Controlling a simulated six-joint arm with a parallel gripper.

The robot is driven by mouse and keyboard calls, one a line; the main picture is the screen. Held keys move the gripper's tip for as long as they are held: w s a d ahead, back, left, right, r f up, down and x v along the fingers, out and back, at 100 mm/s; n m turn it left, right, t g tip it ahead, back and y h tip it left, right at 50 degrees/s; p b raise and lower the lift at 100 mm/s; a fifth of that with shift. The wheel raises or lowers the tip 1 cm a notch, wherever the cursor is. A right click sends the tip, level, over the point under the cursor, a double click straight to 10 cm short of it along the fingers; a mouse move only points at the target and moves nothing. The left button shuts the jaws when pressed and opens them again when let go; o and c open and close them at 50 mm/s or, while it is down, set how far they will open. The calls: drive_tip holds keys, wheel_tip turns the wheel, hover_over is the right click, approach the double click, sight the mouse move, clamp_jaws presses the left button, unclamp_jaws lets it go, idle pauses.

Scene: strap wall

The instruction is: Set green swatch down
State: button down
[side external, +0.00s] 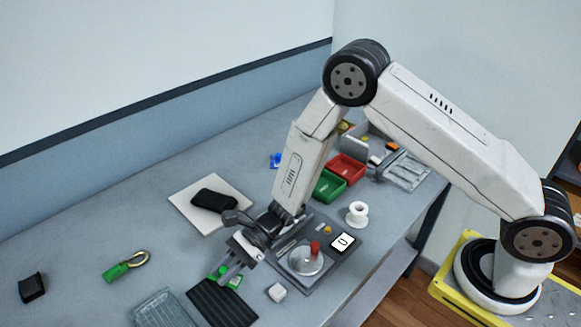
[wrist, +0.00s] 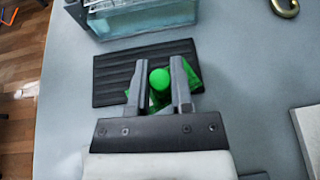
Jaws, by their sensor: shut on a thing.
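The green swatch (side external: 234,281) has a round green knob (wrist: 160,80) on top. In the wrist view the knob sits between my fingers, and parts of the swatch (wrist: 193,76) show beyond them. In the wrist view my gripper (wrist: 159,88) and the swatch overlap the near right part of the mat (wrist: 115,73). I cannot tell whether the swatch touches the mat or hangs just above it. My fingers hide part of it.
A grey translucent tray (side external: 163,309) stands beside the mat. A white block (side external: 277,292) and a dark station with a dial (side external: 305,260) are on the other side. A green-handled carabiner (side external: 126,266) and a white board with a black pad (side external: 213,200) lie farther away.

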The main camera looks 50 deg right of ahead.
drive_tip(key=shift+f, duration=1.5)
drive_tip(key=shift+f, duration=0.1)
drive_tip(key=c, duration=0.5)
unclamp_jaws()
drive_tip(key=v, duration=1.2)
